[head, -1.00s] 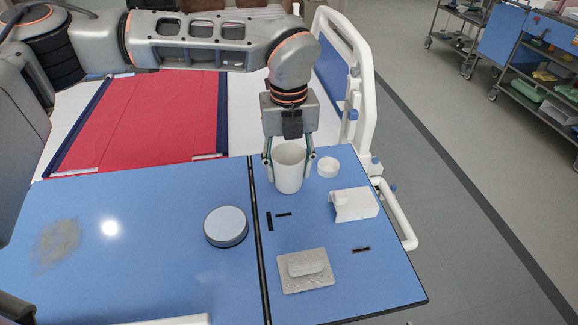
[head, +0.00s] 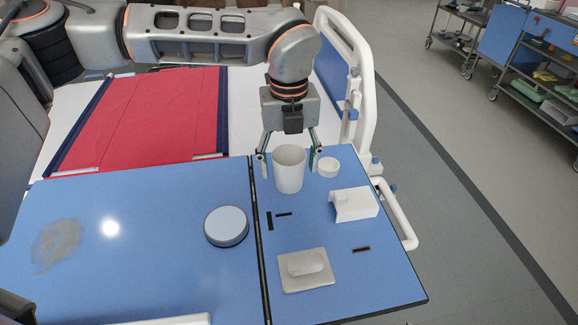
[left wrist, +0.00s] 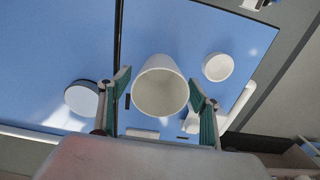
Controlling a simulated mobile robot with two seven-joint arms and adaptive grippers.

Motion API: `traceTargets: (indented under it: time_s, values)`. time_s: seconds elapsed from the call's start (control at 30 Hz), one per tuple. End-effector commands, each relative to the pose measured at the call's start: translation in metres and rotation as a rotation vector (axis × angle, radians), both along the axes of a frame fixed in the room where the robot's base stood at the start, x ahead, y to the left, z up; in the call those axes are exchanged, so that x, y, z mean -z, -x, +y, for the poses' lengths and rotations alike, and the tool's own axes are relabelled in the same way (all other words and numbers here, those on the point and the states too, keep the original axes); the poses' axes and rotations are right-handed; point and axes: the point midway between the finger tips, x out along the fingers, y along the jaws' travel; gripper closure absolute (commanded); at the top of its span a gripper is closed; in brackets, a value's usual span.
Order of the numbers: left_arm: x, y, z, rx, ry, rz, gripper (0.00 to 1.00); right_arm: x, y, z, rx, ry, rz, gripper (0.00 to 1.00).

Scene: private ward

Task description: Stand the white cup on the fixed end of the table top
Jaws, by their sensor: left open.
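The white cup (head: 289,171) stands upright on the right section of the blue table top (head: 392,262), just right of the dark seam. It also shows from above, mouth open and empty, in the left wrist view (left wrist: 160,92). My left gripper (head: 288,162) is open, its fingers spread to either side of the cup with gaps between. In the left wrist view the green-padded fingers (left wrist: 162,92) flank the cup without visible contact. My right gripper is not in view.
A white block-shaped holder (head: 354,204), a grey plate with a raised bar (head: 305,269) and a round grey-blue disc (head: 226,226) are nearby. A bed rail (head: 365,90) stands behind.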

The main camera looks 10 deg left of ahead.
Motion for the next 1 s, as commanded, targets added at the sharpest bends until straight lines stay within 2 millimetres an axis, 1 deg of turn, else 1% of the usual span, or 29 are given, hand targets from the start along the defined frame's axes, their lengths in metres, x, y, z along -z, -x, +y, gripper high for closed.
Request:
traceTargets:
  time_s: [0.03, 0.3, 0.4, 0.5, 0.7, 1.0]
  values:
    - [-0.012, -0.001, 0.0, 0.0, 0.001, -0.006, 0.37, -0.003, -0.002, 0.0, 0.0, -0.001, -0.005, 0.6]
    - [-0.068, -0.001, 0.0, -0.001, 0.001, -0.005, 0.37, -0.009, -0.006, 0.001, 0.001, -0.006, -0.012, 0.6]
    - [-0.085, -0.001, 0.0, -0.001, 0.0, -0.004, 0.37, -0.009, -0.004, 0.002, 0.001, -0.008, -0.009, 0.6]
    - [-0.098, -0.001, 0.0, -0.001, 0.001, -0.004, 0.37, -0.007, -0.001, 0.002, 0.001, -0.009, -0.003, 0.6]
    - [-0.109, 0.0, 0.0, 0.0, 0.001, 0.0, 0.37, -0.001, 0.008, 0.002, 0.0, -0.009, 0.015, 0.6]
    - [-0.11, 0.0, 0.0, 0.001, 0.001, 0.0, 0.37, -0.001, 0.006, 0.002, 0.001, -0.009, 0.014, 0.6]
